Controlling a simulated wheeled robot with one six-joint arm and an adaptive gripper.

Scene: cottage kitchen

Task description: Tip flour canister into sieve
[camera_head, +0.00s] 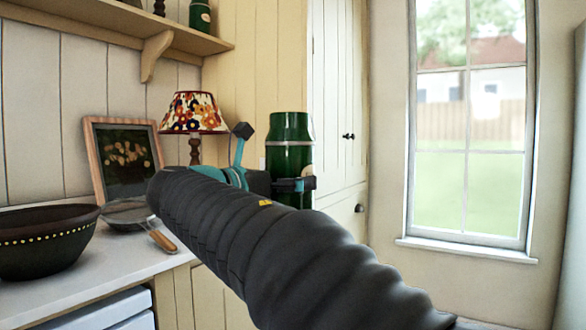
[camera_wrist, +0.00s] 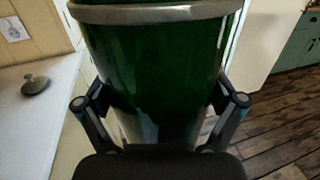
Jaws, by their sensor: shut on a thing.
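The flour canister (camera_head: 289,150) is a tall, shiny dark green cylinder with a pale metal band. It is upright, in the middle of the head view, and fills the middle of the wrist view (camera_wrist: 155,75). My gripper (camera_head: 292,186) is shut around its body, with one finger on each side in the wrist view (camera_wrist: 158,97). The canister's lower part is hidden by my arm in the head view. The sieve (camera_head: 124,214), round with a wooden handle (camera_head: 162,241), is on the white counter at left, apart from the canister and partly hidden by my arm.
A dark bowl with yellow dots (camera_head: 45,240) stands left of the sieve. A flowered lamp (camera_head: 193,113) and a framed picture (camera_head: 125,155) stand behind. A small grey knobbed disc (camera_wrist: 35,85) lies on the counter. A shelf (camera_head: 120,22) is above; a window (camera_head: 468,130) is at right.

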